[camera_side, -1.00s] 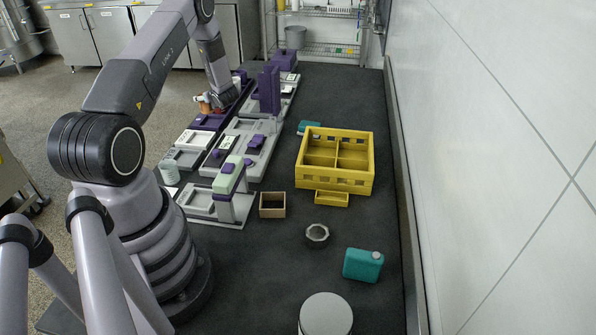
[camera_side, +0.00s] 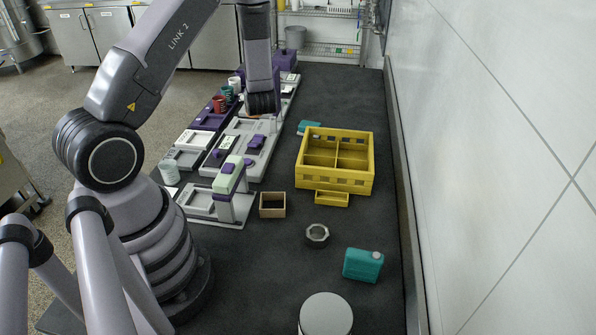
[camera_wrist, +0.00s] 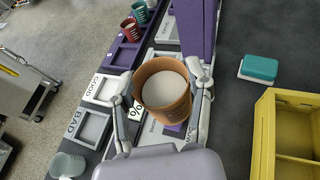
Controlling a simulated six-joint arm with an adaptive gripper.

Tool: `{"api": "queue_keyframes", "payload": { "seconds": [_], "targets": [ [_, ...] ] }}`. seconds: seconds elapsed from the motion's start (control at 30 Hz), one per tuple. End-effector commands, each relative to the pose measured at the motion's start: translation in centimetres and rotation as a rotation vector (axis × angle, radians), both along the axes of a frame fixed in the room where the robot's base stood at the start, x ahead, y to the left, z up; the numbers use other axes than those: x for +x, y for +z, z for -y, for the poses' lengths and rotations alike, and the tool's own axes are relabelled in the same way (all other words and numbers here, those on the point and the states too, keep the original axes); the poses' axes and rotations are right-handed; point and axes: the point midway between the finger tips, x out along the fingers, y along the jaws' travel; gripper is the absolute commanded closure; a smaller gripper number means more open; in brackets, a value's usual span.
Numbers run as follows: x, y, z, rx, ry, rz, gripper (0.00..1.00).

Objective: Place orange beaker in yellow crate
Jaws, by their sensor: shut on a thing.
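The orange beaker (camera_wrist: 163,92) is upright between my gripper's fingers in the wrist view, with pale white contents showing inside its rim. My gripper (camera_wrist: 160,102) is shut on it from both sides and holds it over the grey and purple machine. In the side view my gripper (camera_side: 263,104) hangs over the machine's middle, and the beaker is hidden there. The yellow crate (camera_side: 337,182) stands on the dark bench to the right of my gripper, divided into compartments that look empty. Part of the crate shows at the right edge of the wrist view (camera_wrist: 262,135).
Red and teal beakers (camera_side: 219,104) stand in the purple rack at the left. A small wooden box (camera_side: 272,205), a hex nut (camera_side: 317,235), a teal canister (camera_side: 363,264) and a white round lid (camera_side: 326,314) are nearer the front.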

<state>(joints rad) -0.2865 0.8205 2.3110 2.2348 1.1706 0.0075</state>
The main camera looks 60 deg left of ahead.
Motion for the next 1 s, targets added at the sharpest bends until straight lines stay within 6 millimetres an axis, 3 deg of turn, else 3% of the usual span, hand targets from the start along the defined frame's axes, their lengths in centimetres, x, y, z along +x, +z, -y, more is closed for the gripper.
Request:
{"api": "queue_keyframes", "payload": {
  "seconds": [0.03,0.2,0.3,0.4,0.57,0.9,1.0],
  "targets": [
    [1.2,0.4,3.0,0.000,-0.071,-0.001,0.87],
    [3.1,1.3,11.0,0.001,-0.251,-0.001,0.87],
    [3.4,1.7,14.4,0.002,-0.327,-0.001,0.87],
    [3.4,1.9,16.6,0.003,-0.376,-0.001,0.87],
    [4.4,1.6,17.7,0.002,-0.405,0.000,0.87],
    [12.5,-2.1,16.1,0.003,-0.404,0.001,0.87],
    [14.1,-4.4,15.7,0.002,-0.405,-0.004,0.87]
  ]
}}
